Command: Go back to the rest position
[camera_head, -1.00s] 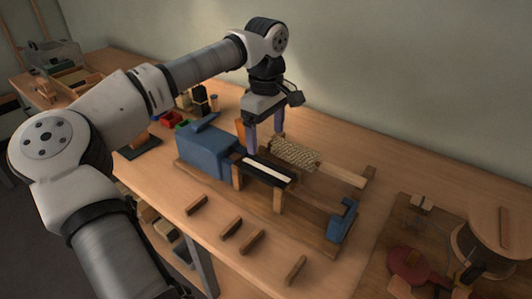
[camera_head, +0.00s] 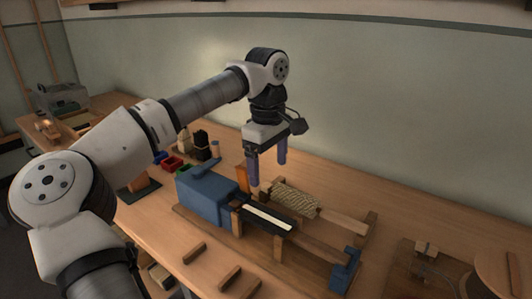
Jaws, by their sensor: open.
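My gripper (camera_head: 268,172) hangs from my arm above the back of the blue machine, with its two purple-blue fingers pointing down and apart. Nothing shows between the fingers. The blue machine (camera_head: 205,190) stands on a wooden base on the bench, with a dark bar carrying a white strip (camera_head: 268,217) running right from it. A brush-like piece with tan bristles (camera_head: 296,199) and a wooden handle (camera_head: 347,223) lies behind the bar, just right of and below the fingers. A blue end block (camera_head: 345,268) stands at the right end.
Small wooden blocks (camera_head: 195,252) lie along the front of the bench. Red, blue and green bins (camera_head: 172,162) and dark bottles stand at the back left. A round wooden spool (camera_head: 505,275) is at the lower right. The wall is behind; the air above the bench is clear.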

